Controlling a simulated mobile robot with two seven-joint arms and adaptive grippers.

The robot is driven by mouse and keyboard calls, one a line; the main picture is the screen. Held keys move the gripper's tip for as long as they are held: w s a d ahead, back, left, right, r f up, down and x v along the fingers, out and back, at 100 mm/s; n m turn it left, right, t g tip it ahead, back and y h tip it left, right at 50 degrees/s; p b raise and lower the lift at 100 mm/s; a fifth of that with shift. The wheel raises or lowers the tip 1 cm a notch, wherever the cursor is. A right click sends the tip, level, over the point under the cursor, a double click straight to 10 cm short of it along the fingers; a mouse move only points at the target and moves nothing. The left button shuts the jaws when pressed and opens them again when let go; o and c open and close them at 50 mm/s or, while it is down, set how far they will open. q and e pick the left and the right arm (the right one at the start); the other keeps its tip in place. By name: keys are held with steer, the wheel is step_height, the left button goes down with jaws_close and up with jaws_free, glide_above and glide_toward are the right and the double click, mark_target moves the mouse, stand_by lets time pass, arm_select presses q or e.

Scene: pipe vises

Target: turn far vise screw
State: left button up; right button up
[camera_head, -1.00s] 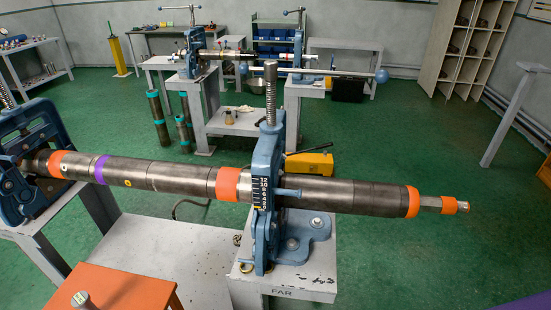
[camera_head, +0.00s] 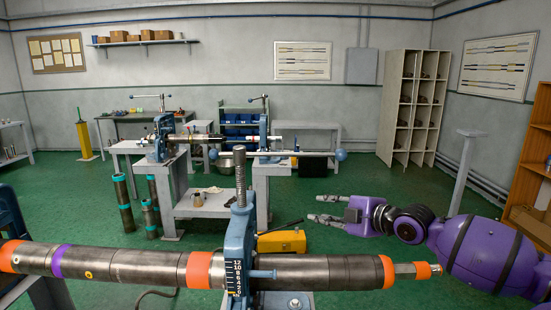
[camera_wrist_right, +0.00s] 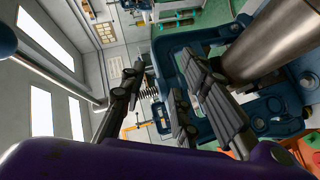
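The far vise (camera_head: 238,245) is a blue frame around the long grey pipe (camera_head: 315,272). My right gripper (camera_head: 318,208) is to the right of the screw in the head view, fingers pointing left, spread apart and empty. In the right wrist view the open fingers (camera_wrist_right: 165,105) frame part of the scene, with a small threaded piece (camera_wrist_right: 150,92) between them that looks like the screw. The blue vise frame (camera_wrist_right: 172,60) also shows there, behind the fingers. My left gripper is out of view.
The pipe carries orange and purple bands and ends in a fitting (camera_head: 413,270) below my right arm. Another vise bench (camera_head: 270,190) stands farther back. Green floor (camera_head: 340,180) lies open behind my right gripper.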

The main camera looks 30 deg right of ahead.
mark_target(290, 154)
steer(key=w+a+r+n+t+y, duration=0.1)
steer(key=w+a+r+n, duration=0.1)
steer(key=r, duration=0.5)
steer(key=w+a+r+n, duration=0.1)
steer(key=a+r, duration=0.1)
steer(key=r, duration=0.5)
steer(key=b+x, duration=0.2)
steer(key=x, duration=0.4)
steer(key=shift+w+r+b, duration=0.1)
steer(key=shift+w+b, duration=0.25)
steer(key=shift+w, duration=0.05)
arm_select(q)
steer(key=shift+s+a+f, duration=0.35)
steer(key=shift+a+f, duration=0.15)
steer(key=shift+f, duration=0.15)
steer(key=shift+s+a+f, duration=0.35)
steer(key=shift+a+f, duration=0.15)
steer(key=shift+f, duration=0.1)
arm_select(e)
steer(key=shift+w+a, duration=0.2)
steer(key=shift+w, duration=0.35)
jaws_close()
